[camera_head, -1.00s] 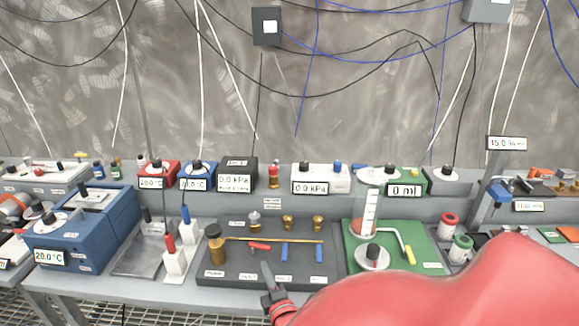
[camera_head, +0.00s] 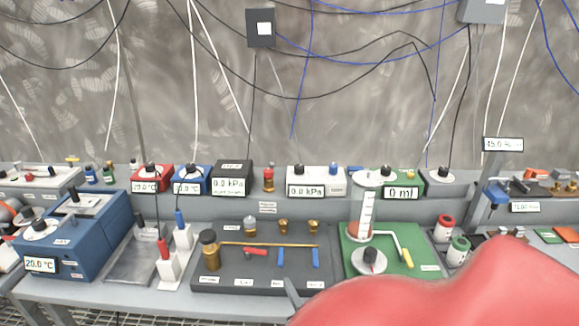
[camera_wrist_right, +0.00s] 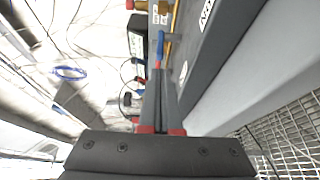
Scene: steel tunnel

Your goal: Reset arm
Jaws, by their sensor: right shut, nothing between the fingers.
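My right arm shows as a large red shape across the bottom right of the head view. The tip of my right gripper (camera_head: 292,291) shows as a thin grey finger at the front edge of the dark valve panel (camera_head: 225,272). The rest of it is hidden behind the arm. In the right wrist view the two grey fingers of this gripper (camera_wrist_right: 158,75) lie together, shut and empty. A blue handle (camera_wrist_right: 160,44) shows past the fingertips; I cannot tell the distance. My left gripper is not in view.
The panel carries a brass pipe (camera_head: 265,244), a red handle and blue handles (camera_head: 281,257). A blue bath (camera_head: 85,230) stands left. A green board (camera_head: 408,262) with a measuring cylinder (camera_head: 363,215) stands right. Grey bench (camera_head: 130,293) lies bare in front; cables hang behind.

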